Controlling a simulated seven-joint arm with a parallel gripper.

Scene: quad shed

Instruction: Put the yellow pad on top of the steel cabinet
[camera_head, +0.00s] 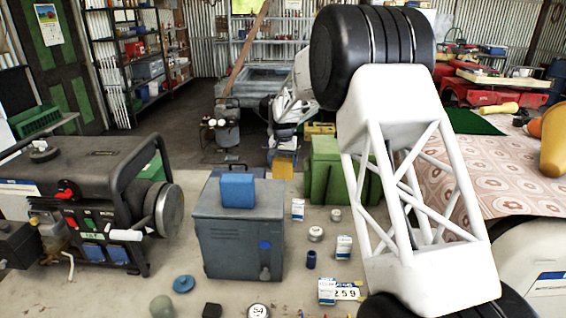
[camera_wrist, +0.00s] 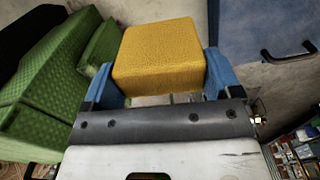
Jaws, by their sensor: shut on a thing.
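The yellow pad (camera_wrist: 160,58) is a soft-looking block held between the two blue fingers of my gripper (camera_wrist: 156,78) in the wrist view. In the head view my gripper (camera_head: 286,147) is beyond the bench items, with the yellow pad (camera_head: 284,168) below it. The pad is right of the steel cabinet and left of the green box, apart from the cabinet. The steel cabinet (camera_head: 238,245) is a grey-blue box on the bench. A blue block (camera_head: 238,190) stands at its top front edge. A blue-grey surface with a dark handle, seemingly the cabinet (camera_wrist: 265,25), shows in the wrist view.
A green box (camera_head: 326,170) stands close right of the pad; green shapes (camera_wrist: 50,85) fill the wrist view's left. A generator (camera_head: 85,200) stands left of the cabinet. Small cans and boxes (camera_head: 316,234) lie to its right. My arm hides part of the bench's right side.

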